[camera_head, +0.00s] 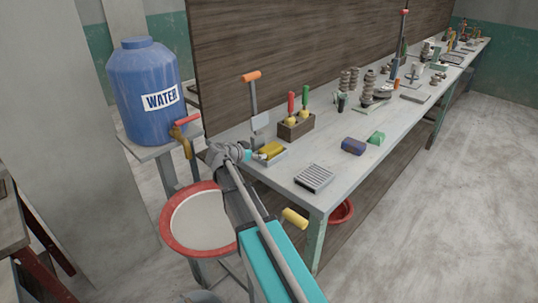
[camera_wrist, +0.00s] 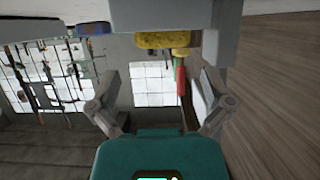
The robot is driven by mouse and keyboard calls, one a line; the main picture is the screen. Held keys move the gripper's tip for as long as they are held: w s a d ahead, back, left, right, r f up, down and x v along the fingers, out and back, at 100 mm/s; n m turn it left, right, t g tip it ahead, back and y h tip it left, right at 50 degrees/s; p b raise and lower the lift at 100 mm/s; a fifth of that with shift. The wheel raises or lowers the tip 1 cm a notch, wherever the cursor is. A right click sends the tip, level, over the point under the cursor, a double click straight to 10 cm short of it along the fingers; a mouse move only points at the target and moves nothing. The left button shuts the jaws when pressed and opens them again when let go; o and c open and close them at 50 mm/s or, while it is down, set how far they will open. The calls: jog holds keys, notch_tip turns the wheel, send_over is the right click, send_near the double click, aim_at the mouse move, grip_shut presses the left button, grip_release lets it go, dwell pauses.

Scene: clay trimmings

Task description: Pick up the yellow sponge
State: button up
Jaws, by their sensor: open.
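The yellow sponge (camera_head: 271,149) lies in a small grey tray (camera_head: 266,163) at the near left end of the workbench. My gripper (camera_head: 240,154) is just left of the tray in the head view, with nothing visible in it. In the wrist view my gripper's two fingers (camera_wrist: 158,78) are spread wide apart. The sponge (camera_wrist: 162,41) shows beyond them near the top, roughly centred between them, with grey tray parts beside it. The gap between the fingers is empty. Part of the sponge is hidden by the tray in the wrist view.
Behind the tray stands a wooden block (camera_head: 296,127) holding red- and green-handled tools. A ridged grey block (camera_head: 314,178), a dark blue block (camera_head: 354,146) and a green piece (camera_head: 376,138) lie to the right. A blue water barrel (camera_head: 146,90) and a red-rimmed basin (camera_head: 185,247) stand left.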

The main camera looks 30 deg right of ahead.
aim_at(267, 150)
jog(key=shift+w+d+f, duration=0.1)
jog(key=shift+d, duration=0.15)
jog(key=shift+b+x, duration=1)
jog(key=shift+x, duration=1.6)
jog(key=c, duration=0.8)
